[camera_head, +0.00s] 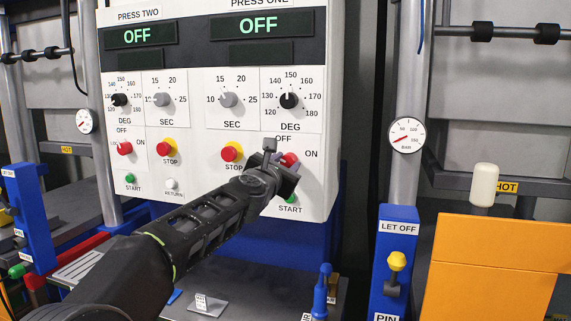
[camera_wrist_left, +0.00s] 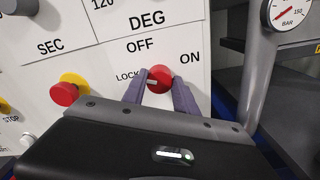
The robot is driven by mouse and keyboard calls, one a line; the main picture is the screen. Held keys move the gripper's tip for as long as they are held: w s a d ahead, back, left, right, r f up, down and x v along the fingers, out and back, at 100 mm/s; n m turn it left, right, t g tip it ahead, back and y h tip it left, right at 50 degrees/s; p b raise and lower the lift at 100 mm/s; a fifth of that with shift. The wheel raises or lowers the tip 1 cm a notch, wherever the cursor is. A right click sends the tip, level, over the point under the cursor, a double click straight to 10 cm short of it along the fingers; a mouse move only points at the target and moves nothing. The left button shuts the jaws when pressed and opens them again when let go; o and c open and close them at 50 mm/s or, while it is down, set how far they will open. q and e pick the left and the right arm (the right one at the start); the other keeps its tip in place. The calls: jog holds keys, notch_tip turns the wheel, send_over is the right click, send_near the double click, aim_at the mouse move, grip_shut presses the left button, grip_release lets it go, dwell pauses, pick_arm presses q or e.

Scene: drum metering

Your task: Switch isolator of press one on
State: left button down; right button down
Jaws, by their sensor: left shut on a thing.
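The red isolator knob of press one (camera_head: 289,159) sits at the lower right of the white control panel (camera_head: 215,185). OFF is printed above it and ON to its right. In the left wrist view the knob (camera_wrist_left: 159,77) is between the two fingers, with LOCK printed to its left. My left gripper (camera_head: 283,163) is shut on this knob; its fingers also show in the left wrist view (camera_wrist_left: 160,92). The fingers hide part of the knob, and I cannot tell its exact setting. The press one display (camera_head: 262,25) reads OFF. My right gripper is not in view.
A red-and-yellow stop button (camera_head: 232,152) is left of the knob, and a green start button (camera_head: 291,196) is just below my gripper. A dial (camera_head: 289,101) is above. A pressure gauge (camera_head: 406,135) on a grey post and a blue LET OFF post (camera_head: 396,260) stand to the right.

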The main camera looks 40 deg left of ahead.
pick_arm(q)
jog(key=m, duration=0.3)
jog(key=shift+m, duration=0.3)
jog(key=m, duration=0.4)
jog(key=shift+d+f+p, duration=0.1)
jog(key=shift+p, duration=0.25)
jog(key=m, duration=0.5)
jog(key=shift+p, duration=0.3)
jog(key=m, duration=0.3)
jog(key=shift+f+m+p, duration=0.1)
jog(key=shift+m+p, duration=0.2)
jog(key=m+p, duration=0.1)
jog(key=m, duration=0.4)
jog(key=shift+f+m, duration=0.1)
jog(key=shift+m, duration=0.2)
jog(key=m+p, duration=0.2)
jog(key=m, duration=0.3)
jog(key=shift+f+m, duration=0.15)
jog(key=shift+m, duration=0.15)
jog(key=c, duration=1)
grip_release()
